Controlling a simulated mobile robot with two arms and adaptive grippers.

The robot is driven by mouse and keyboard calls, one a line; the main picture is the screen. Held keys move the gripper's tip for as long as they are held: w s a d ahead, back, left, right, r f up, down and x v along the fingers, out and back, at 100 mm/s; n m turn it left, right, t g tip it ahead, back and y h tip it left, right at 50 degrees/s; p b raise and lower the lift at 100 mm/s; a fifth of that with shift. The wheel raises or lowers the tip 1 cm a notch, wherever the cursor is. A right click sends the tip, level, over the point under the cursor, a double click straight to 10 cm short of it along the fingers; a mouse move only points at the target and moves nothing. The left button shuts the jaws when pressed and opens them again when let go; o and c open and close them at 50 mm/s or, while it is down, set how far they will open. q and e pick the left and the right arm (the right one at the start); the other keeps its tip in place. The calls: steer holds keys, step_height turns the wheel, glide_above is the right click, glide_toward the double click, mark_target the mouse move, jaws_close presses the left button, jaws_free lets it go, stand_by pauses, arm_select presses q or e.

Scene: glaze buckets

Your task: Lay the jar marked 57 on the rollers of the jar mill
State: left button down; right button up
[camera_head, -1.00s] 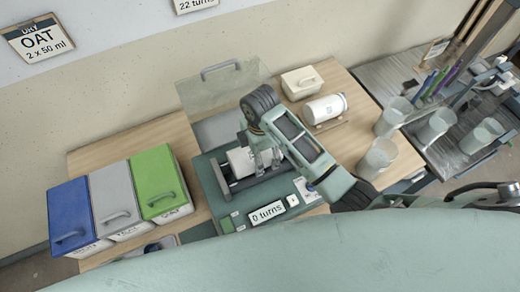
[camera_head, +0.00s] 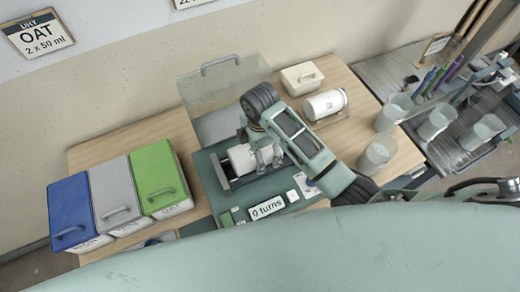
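The jar mill (camera_head: 222,176), a dark green unit with a "0 turns" display (camera_head: 267,207), stands on the wooden table. A white jar (camera_head: 241,158) lies on its side at the mill's rollers; its mark is not readable. My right gripper (camera_head: 268,157) is over the mill with its fingers at the jar's right end. The arm hides part of the jar and rollers, so I cannot tell whether the fingers grip it. A second white jar (camera_head: 324,105) with a small unreadable mark lies on a wooden rest behind. My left gripper is not in view.
A clear lid with a handle (camera_head: 220,85) stands raised behind the mill. Blue (camera_head: 72,212), grey (camera_head: 117,195) and green (camera_head: 160,178) lidded bins are at left. A cream box (camera_head: 302,78) is behind; several translucent cups (camera_head: 377,153) are at right.

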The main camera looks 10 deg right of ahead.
steer(key=shift+o, duration=0.2)
steer(key=shift+s+f, duration=0.1)
steer(key=shift+f, duration=0.05)
steer(key=r, duration=1.1)
steer(key=shift+w, duration=0.2)
steer(key=shift+s+d+r, duration=0.1)
steer(key=shift+r, duration=0.5)
steer(key=shift+s, duration=0.1)
